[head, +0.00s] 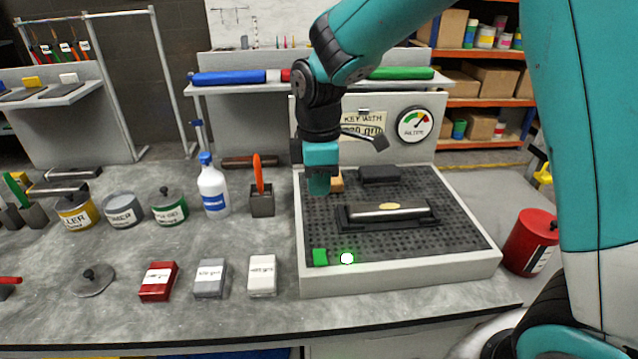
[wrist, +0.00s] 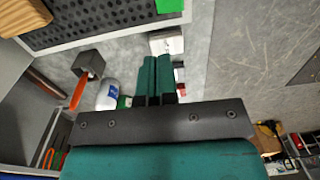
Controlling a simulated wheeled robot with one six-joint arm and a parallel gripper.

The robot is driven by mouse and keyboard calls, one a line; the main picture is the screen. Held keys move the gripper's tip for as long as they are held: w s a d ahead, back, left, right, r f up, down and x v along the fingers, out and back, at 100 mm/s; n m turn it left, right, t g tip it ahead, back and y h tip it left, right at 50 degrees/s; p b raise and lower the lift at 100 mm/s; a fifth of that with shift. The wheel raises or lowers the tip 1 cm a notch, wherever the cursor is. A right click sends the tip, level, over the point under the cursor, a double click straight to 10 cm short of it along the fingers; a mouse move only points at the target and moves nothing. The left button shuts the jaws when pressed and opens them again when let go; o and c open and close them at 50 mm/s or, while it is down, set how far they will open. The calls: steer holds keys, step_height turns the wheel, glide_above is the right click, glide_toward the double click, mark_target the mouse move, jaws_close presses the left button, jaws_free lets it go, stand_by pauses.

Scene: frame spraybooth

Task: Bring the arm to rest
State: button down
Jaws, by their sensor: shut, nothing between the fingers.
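My gripper (head: 319,186) points down above the left back part of the perforated booth bed in the head view. In the wrist view its two teal fingers (wrist: 156,62) are together with nothing between them. My teal and black arm reaches in from the upper right and bends down at the black wrist. The gripper partly covers a small tan block behind it in the head view.
The perforated bed (head: 460,232) holds a dark tray with a metal bar (head: 388,211), a black block (head: 379,174) and a green piece (head: 320,257). A spray bottle (head: 213,188), holder (head: 262,203), tins and small boxes (head: 262,275) stand left. A red can (head: 531,243) stands right.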

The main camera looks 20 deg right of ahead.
stand_by(0.4)
steer(key=s+a+r+m+y, duration=0.1)
steer(key=s+a+r+m, duration=0.15)
steer(key=s, duration=0.45)
steer(key=s+a+r+m+y, duration=0.1)
steer(key=s+r+m+y, duration=0.15)
steer(key=s, duration=0.55)
steer(key=s+a+r+m+y, duration=0.1)
steer(key=s+a+r+m, duration=0.15)
steer(key=s, duration=0.45)
steer(key=n+g+h+p, duration=0.1)
steer(key=n+h+p, duration=0.35)
steer(key=n, duration=0.35)
glide_above(317, 260)
steer(key=w, duration=0.2)
step_height(317, 260, down, 8)
steer(key=shift+m, duration=0.25)
steer(key=f+p, duration=0.1)
steer(key=f, duration=0.3)
steer(key=s+f+p, duration=0.1)
steer(key=f+p, duration=0.1)
steer(key=f, duration=0.3)
steer(key=f+p, duration=0.2)
steer(key=f, duration=0.2)
steer(key=shift+s+d+f, duration=0.15)
steer(key=shift+s+f, duration=0.15)
